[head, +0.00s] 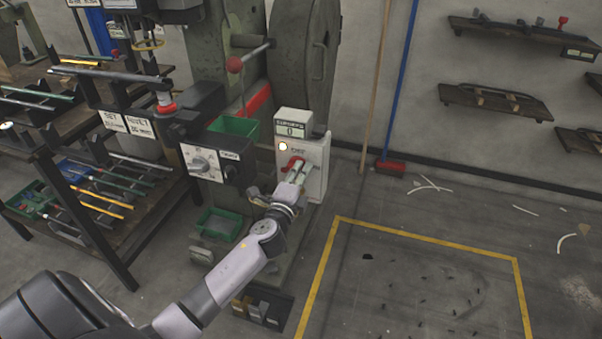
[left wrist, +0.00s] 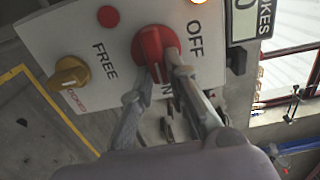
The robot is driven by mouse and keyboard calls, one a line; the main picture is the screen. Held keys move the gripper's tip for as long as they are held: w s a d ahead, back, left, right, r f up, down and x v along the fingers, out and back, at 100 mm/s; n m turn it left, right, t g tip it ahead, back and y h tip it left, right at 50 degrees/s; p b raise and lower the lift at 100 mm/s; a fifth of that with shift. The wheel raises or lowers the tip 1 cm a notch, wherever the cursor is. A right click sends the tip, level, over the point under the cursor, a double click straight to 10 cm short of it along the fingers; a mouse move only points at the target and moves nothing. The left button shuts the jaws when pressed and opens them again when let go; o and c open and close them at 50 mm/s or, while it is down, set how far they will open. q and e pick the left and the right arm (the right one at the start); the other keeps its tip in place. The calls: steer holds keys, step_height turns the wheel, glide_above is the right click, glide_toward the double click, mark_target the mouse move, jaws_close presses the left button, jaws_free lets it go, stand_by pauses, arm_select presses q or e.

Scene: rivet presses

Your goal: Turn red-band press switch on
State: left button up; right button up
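The red switch knob (left wrist: 151,48) is on a white control box, between the printed words OFF and FREE; another label below it is partly hidden by a finger. My left gripper (left wrist: 158,72) is at the knob, with one finger along its right side and the other at its lower left. It looks shut on the knob. In the head view my left gripper (head: 293,176) reaches the front of the control box (head: 315,158), by the red knob (head: 295,163). The press behind carries a red band (head: 259,101). My right gripper is not in view.
A lit lamp (head: 283,146) and a counter display (head: 291,129) sit above the knob. A yellow knob (left wrist: 69,76) and a red button (left wrist: 108,16) are beside it. A green bin (head: 234,129) and a rack of rods (head: 110,185) stand left.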

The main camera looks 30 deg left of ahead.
arm_select(q)
steer(key=o, duration=0.4)
steer(key=shift+c, duration=0.2)
steer(key=v, duration=1.2)
